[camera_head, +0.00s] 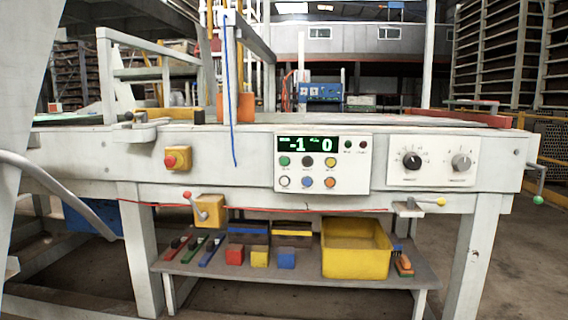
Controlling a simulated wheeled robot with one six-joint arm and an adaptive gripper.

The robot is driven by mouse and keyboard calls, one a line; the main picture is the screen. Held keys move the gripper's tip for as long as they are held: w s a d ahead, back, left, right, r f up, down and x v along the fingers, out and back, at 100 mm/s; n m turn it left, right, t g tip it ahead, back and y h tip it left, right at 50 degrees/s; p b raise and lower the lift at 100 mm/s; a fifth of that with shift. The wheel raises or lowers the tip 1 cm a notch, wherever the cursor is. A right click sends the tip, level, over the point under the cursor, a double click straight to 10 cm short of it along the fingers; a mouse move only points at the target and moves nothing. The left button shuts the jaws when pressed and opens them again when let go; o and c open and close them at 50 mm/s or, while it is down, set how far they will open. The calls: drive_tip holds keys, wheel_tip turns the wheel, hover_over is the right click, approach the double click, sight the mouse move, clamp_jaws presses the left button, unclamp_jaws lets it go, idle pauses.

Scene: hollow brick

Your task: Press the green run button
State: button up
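A white control panel (347,176) is set in the front of a long white machine bench, near the middle of the view. Its green button (285,161) is at the left end of the upper button row, below a display (308,145) with the green digits "-1" and "0". A black button (307,161) and a yellow button (330,162) are in the same row. White, blue and orange buttons (330,182) form the row below. The button labels are too small to read. My gripper is not in view, and nothing covers the green button.
A dial panel (433,162) with two knobs is to the right. A red stop knob on a yellow box (177,159) and a red-tipped lever (197,206) are to the left. A lower shelf holds a yellow bin (355,262), coloured blocks and brushes.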

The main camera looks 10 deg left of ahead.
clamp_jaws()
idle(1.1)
